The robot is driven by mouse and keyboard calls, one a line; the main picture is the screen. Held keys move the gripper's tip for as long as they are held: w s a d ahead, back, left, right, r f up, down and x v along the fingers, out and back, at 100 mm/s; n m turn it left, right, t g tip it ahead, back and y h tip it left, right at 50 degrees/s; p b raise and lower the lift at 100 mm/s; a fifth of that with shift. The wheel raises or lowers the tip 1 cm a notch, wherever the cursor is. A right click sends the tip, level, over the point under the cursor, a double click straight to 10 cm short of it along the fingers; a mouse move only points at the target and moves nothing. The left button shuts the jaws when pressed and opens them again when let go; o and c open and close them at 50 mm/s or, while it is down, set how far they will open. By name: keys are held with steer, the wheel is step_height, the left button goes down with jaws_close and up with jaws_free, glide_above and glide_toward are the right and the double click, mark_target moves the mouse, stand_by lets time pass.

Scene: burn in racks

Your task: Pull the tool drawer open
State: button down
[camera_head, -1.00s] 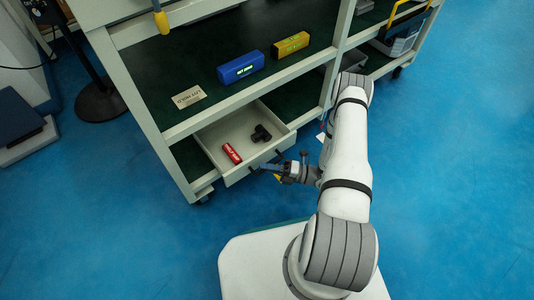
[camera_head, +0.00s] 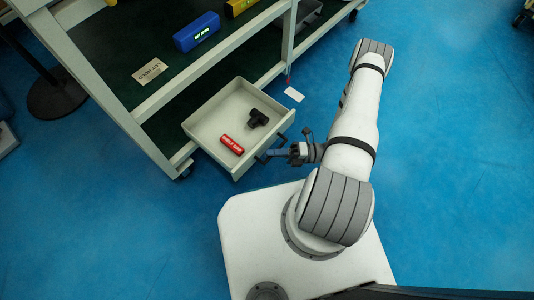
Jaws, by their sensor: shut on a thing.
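The tool drawer (camera_head: 205,119) is a pale tray under the rack's lower shelf, and it stands well out from the rack. A red labelled block (camera_head: 232,144) and a black fitting (camera_head: 257,118) lie inside it. The drawer's dark handle (camera_head: 264,158) is on its front face, at the right. My gripper (camera_head: 272,154) is at the front face, shut on the handle. The small size and dark colour of the fingers hide the exact grip.
The rack's lower shelf (camera_head: 165,92) carries a blue box (camera_head: 197,32), a yellow box (camera_head: 238,5) and a label card (camera_head: 149,70). A white tag (camera_head: 294,94) is right of the drawer. A black stand base (camera_head: 57,96) is at the left. Blue floor is open at the right.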

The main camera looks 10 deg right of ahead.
steer(key=shift+w+d, duration=0.15)
steer(key=shift+w, duration=0.2)
steer(key=c, duration=1.8)
jaws_free()
steer(key=shift+c, duration=0.2)
steer(key=o, duration=0.3)
steer(key=shift+s+a, duration=0.1)
steer(key=shift+a, duration=0.1)
steer(key=shift+o, duration=0.2)
steer(key=p+v, duration=0.1)
steer(key=v, duration=0.6)
steer(key=shift+d+p, duration=0.35)
steer(key=shift+d, duration=0.05)
